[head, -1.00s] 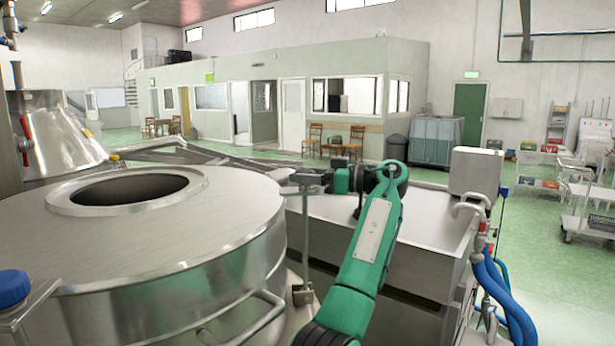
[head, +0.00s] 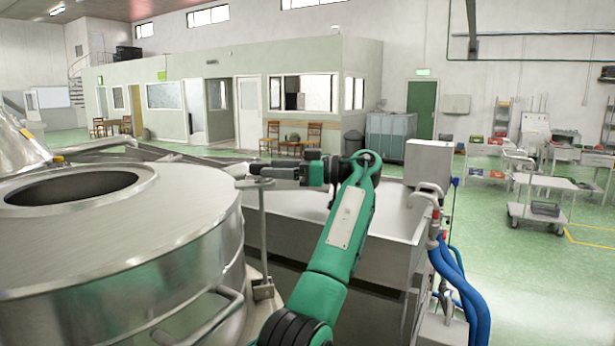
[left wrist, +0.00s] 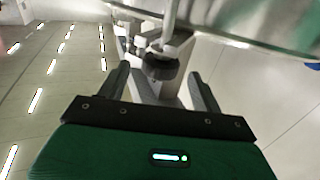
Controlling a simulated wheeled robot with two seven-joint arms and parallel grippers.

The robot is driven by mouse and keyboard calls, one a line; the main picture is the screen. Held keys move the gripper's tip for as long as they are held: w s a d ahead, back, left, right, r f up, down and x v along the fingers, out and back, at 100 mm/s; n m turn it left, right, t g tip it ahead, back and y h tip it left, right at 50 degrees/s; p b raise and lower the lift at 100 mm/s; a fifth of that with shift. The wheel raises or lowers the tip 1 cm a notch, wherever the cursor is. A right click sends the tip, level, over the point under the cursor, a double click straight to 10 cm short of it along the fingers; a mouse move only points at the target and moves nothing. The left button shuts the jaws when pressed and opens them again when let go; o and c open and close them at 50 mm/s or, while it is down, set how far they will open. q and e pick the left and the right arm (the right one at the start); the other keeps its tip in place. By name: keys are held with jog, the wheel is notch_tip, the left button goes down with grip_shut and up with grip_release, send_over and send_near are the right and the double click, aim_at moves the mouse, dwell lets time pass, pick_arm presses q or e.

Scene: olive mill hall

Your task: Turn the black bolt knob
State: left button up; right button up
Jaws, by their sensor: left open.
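The black bolt knob (left wrist: 161,68) shows in the left wrist view as a dark round piece on a grey metal bracket. It lies just beyond and between the fingertips of my left gripper (left wrist: 160,82), which is open. I cannot tell whether a finger touches it. In the head view my left gripper (head: 262,172) reaches leftward to the top of a slim metal post (head: 262,225) beside the steel vat. The knob cannot be made out there. My right gripper is not in view.
A large round steel vat (head: 100,245) with an open top fills the left, with a bent handle on its side. A steel trough (head: 390,215) stands behind my left arm. Blue hoses (head: 462,285) hang at its right. Open green floor lies further right.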

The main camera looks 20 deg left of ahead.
pick_arm(q)
jog(key=b+v, duration=0.1)
jog(key=v, duration=0.8)
jog(key=shift+b, duration=0.35)
jog(key=shift+f, duration=0.1)
